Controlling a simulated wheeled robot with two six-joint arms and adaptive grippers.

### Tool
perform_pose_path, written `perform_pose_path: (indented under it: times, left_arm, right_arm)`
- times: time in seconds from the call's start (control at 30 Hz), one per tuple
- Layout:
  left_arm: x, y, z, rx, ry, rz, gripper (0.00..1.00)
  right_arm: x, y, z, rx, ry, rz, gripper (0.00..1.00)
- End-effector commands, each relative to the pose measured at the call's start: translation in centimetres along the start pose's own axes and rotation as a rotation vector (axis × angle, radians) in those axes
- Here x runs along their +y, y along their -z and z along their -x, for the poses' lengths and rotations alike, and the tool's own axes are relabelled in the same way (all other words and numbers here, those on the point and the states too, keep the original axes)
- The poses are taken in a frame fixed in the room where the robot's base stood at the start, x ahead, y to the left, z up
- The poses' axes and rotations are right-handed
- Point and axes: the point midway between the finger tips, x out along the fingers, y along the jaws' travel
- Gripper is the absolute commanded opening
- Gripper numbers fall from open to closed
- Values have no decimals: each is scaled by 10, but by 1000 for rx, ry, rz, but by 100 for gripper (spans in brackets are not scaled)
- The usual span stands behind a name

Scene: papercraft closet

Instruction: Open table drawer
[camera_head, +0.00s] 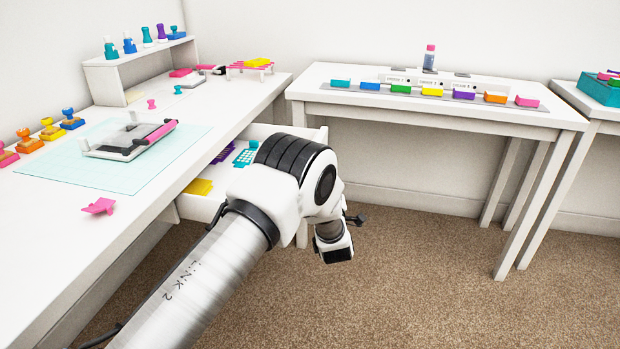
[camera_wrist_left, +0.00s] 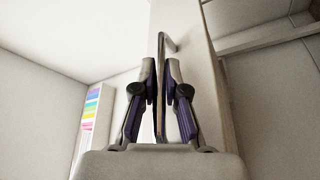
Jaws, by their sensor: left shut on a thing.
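The white table drawer (camera_head: 290,131) stands pulled out from under the left table (camera_head: 225,115) in the head view. Inside it show a purple item, a teal grid-like item (camera_head: 246,153) and a yellow block (camera_head: 198,187). My left arm covers much of the drawer and its front. In the left wrist view, my left gripper (camera_wrist_left: 166,88) is shut on the drawer's thin metal handle (camera_wrist_left: 166,45), which stands between the two fingers. The handle is mounted on a pale drawer front (camera_wrist_left: 190,40). My right gripper is not in view.
The left table carries a teal cutting mat (camera_head: 75,165), stamps and a pink piece (camera_head: 99,206). A second white table (camera_head: 450,118) with coloured blocks and a bottle (camera_head: 429,58) stands at the back. Open carpet (camera_head: 420,290) lies right of my arm.

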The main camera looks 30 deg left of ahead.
Motion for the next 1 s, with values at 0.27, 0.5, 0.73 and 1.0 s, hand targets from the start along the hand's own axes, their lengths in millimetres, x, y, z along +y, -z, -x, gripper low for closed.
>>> perform_pose_path:
  times: [0.27,0.5,0.73,1.0]
  left_arm:
    - [4,-9,4,-2,3,-2,0]
    - [4,-9,4,-2,3,-2,0]
    - [5,-9,4,-1,2,-2,23]
    - [6,-10,17,-3,2,-2,23]
  right_arm:
    - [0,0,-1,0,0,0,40]
    - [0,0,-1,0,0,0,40]
    - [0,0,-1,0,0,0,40]
    - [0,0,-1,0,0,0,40]
